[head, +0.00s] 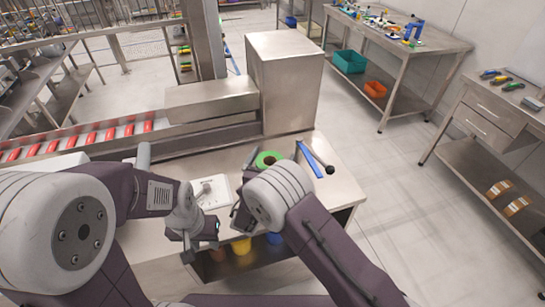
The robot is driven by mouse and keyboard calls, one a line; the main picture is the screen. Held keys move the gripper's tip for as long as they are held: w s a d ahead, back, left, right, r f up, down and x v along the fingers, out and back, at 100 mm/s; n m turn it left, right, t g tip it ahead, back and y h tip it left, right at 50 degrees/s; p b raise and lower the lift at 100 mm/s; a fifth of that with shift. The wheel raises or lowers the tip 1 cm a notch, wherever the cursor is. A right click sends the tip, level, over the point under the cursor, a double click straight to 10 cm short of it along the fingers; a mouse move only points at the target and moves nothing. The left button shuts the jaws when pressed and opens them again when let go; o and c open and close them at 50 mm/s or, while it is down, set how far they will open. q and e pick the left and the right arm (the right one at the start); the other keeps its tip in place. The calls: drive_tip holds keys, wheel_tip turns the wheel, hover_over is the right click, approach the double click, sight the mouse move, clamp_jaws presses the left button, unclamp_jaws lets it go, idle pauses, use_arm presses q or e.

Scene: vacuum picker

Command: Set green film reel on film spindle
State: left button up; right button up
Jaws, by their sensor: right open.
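The green film reel (267,159) lies on the steel bench, just beyond my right wrist. It is a green ring with a darker middle, and its near edge is partly hidden by my wrist. A white plate with a small grey post (205,190), which looks like the film spindle, sits on the bench between my two arms. My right gripper (238,217) is open and mostly hidden behind its own wrist, near the plate's right side. My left gripper (200,246) points down at the bench's front edge, left of the plate; its fingers are too unclear to tell their state.
A blue strip and a dark-handled tool (318,158) lie at the bench's right end. Yellow and blue bins (241,246) stand under the bench. A conveyor with red items (110,133) and a steel cabinet (285,85) stand behind.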

drive_tip(key=v, duration=1.2)
drive_tip(key=shift+p, duration=0.4)
